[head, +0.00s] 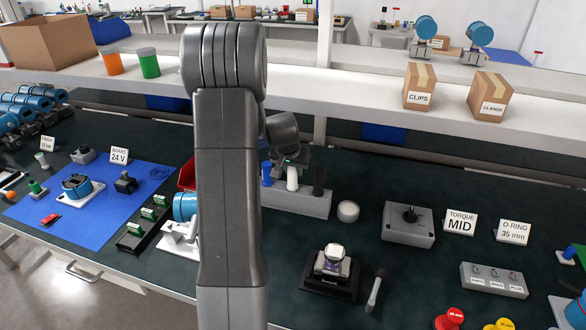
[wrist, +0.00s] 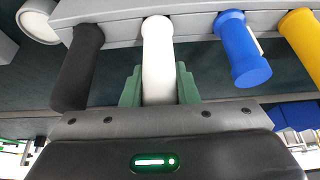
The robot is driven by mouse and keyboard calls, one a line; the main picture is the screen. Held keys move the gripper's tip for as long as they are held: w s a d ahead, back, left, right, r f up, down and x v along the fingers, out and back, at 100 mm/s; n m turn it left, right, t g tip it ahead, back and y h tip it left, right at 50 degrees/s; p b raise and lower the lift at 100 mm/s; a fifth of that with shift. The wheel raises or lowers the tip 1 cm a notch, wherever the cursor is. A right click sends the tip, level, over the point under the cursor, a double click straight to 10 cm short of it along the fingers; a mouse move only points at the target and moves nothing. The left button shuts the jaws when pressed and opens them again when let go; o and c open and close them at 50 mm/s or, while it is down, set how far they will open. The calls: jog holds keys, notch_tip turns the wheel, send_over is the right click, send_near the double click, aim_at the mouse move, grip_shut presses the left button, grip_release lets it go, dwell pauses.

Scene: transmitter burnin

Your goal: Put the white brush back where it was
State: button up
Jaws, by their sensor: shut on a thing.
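The white brush (head: 292,178) stands upright at the grey rack (head: 305,203), in line between the blue brush (head: 267,173) and the black brush (head: 319,181). My gripper (wrist: 160,88) is shut on the white brush, with a green finger on each side of its handle in the wrist view (wrist: 157,50). The wrist view also shows the black brush (wrist: 78,70), the blue brush (wrist: 242,50) and a yellow brush (wrist: 302,35) in the row. I cannot tell whether the white brush's lower end is fully seated. My arm hides the rack's left part in the head view.
A shelf (head: 370,105) runs above the bench behind. Dark bench lies clear between them.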

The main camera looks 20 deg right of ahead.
jog(key=shift+f, duration=0.15)
jog(key=o, duration=1.1)
jog(key=shift+c, duration=0.2)
jog(key=shift+r, duration=0.35)
jog(key=v, duration=1.1)
jog(key=shift+s+a+r+b, duration=0.2)
jog(key=shift+s+r+b, duration=0.1)
jog(key=shift+b, duration=0.1)
